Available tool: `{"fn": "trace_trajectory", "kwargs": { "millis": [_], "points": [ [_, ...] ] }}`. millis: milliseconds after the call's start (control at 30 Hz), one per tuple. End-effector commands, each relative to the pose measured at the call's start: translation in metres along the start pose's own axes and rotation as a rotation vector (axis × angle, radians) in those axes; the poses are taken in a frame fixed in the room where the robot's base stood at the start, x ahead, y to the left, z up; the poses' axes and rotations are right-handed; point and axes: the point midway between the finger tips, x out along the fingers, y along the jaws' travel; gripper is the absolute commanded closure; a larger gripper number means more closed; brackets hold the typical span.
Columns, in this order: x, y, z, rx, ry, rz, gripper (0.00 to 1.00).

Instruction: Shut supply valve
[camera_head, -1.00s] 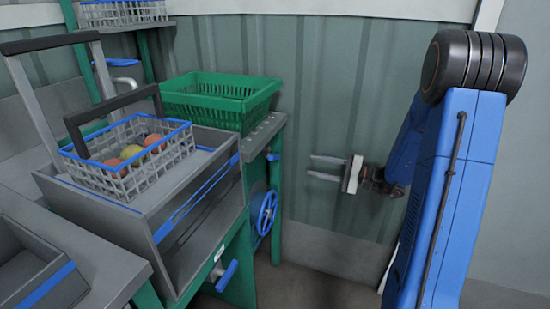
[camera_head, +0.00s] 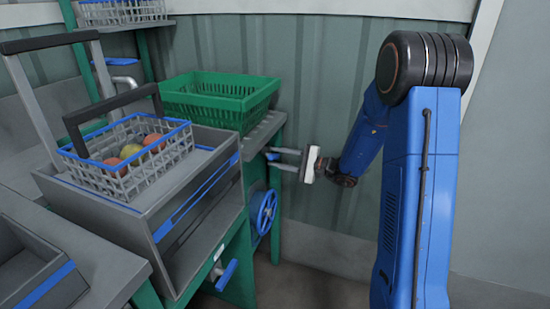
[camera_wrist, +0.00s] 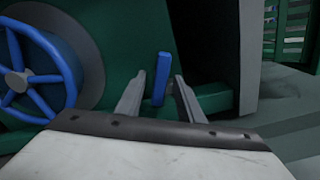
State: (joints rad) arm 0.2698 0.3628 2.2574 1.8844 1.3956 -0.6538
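A small blue lever (camera_head: 272,156) sits on the green stand's right side, above a blue handwheel (camera_head: 263,212). A second blue lever (camera_head: 227,274) is lower on the stand. No label shows which one is the supply valve. My gripper (camera_head: 277,159) is open, its fingers pointing left at the upper lever.
A green basket (camera_head: 215,100) stands on the stand's top. A wire basket (camera_head: 135,158) with several fruits rests on the grey machine (camera_head: 200,225). The corrugated wall (camera_head: 300,75) is behind. Floor to the right of the stand is clear.

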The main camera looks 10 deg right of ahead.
Motion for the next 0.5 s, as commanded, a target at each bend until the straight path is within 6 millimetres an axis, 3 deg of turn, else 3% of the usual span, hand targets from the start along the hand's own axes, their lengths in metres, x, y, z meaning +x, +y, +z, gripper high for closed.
{"fn": "trace_trajectory", "kwargs": {
  "millis": [467,500],
  "points": [
    [0.0111,0.0001,-0.0003,0.0,0.001,0.0,0.66],
    [0.0111,0.0,-0.0002,0.0,0.001,0.0,0.75]
  ]
}}
